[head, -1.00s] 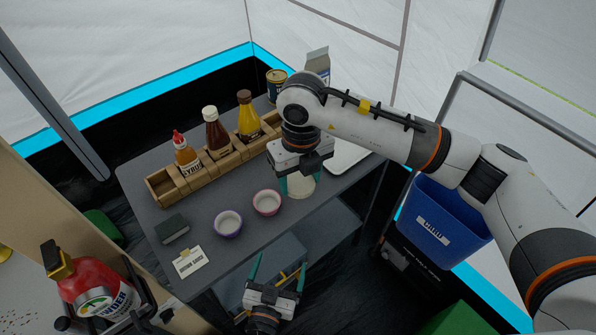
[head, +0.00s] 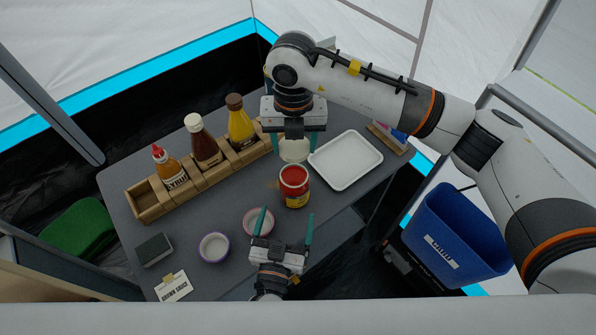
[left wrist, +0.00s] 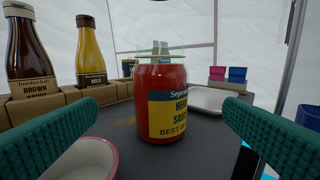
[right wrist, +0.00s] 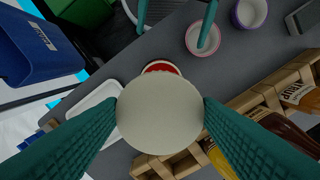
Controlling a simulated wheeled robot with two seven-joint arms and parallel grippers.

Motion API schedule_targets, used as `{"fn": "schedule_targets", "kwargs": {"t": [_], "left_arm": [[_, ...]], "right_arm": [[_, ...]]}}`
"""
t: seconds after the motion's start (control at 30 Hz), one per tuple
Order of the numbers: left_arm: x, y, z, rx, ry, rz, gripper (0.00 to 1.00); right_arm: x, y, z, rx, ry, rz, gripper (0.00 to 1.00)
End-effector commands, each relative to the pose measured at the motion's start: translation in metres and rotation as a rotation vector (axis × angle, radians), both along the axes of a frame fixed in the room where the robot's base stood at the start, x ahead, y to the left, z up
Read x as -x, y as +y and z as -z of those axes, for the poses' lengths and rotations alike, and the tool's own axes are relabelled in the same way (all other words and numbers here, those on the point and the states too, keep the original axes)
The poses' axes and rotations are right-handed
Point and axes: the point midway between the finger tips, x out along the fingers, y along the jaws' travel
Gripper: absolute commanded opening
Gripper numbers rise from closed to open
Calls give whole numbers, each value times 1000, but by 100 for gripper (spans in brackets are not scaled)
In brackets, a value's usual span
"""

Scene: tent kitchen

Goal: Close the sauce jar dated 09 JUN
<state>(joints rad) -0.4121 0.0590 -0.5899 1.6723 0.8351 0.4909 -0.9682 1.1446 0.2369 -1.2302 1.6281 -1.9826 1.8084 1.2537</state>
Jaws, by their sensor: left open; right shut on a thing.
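An open red sauce jar (head: 294,190) stands upright on the grey table; red sauce shows in its mouth. In the left wrist view the jar (left wrist: 162,100) has a blue and yellow label with part of "HERB SAUCE BEST" readable; the date is not legible. My right gripper (head: 298,146) is shut on a round cream lid (right wrist: 160,112), held flat just behind the jar's mouth in the head view and apart from it. My left gripper (head: 288,222) is open and empty, in front of the jar, with its fingers pointing towards it.
A pink-rimmed bowl (head: 258,221) sits beside my left gripper, with a purple-rimmed bowl (head: 214,247) further left. A wooden rack (head: 152,203) with several sauce bottles runs behind. A white tray (head: 346,160) lies right of the lid. A blue bin (head: 455,235) stands off the table.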

Motion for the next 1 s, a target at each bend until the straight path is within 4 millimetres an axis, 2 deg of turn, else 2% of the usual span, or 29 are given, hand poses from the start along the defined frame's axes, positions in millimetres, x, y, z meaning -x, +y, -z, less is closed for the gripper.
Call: {"fn": "schedule_targets", "kwargs": {"t": [0.27,0.43,0.8,1.0], "left_arm": [[0,0,0,0,1,0,91],[-12,-3,0,-1,-2,0,91],[-79,-16,0,0,-3,0,91],[-106,-22,1,-1,0,0,91]], "right_arm": [[0,0,0,0,0,-2,37],[0,0,0,0,0,-2,37],[0,0,0,0,0,-2,37],[0,0,0,0,0,-2,37]]}}
